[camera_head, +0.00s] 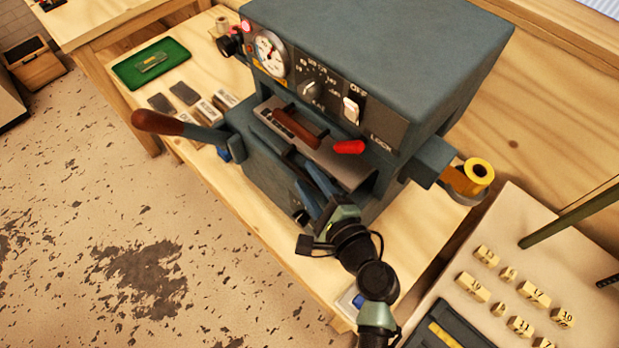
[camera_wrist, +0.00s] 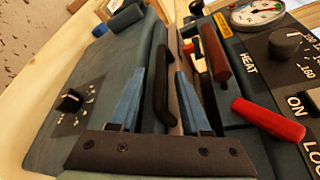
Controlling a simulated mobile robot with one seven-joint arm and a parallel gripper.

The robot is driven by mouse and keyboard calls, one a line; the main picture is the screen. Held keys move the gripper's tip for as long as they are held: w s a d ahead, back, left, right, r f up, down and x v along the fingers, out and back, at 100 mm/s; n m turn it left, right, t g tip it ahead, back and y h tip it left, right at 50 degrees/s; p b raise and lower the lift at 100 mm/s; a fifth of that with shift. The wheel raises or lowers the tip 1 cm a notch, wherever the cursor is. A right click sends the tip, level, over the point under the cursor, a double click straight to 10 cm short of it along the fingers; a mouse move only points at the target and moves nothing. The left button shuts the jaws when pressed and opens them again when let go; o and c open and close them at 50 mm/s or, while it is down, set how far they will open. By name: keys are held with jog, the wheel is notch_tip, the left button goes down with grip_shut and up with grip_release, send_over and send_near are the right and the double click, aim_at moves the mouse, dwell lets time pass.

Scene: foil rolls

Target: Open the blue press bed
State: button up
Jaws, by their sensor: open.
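The blue-grey press (camera_head: 380,50) stands on the wooden bench, with its bed (camera_head: 262,160) as the lower block at its front. A black bar handle (camera_wrist: 163,88) runs along the bed's edge and also shows in the head view (camera_head: 283,150). My gripper (camera_head: 304,176) is at the bed's front with its blue fingers apart. In the wrist view my gripper (camera_wrist: 161,70) has the black handle between its fingers; I cannot tell whether either finger touches it. A red lever (camera_head: 349,147) sits beside the LOCK label, and it also shows in the wrist view (camera_wrist: 270,118).
A long brown-tipped lever (camera_head: 160,123) sticks out left of the press. A brown handle (camera_head: 297,125) is on the press front. A yellow roll (camera_head: 478,172) is at the right. A green tray (camera_head: 150,63) and several small blocks lie left on the bench.

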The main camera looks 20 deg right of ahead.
grip_shut()
dwell(1.3)
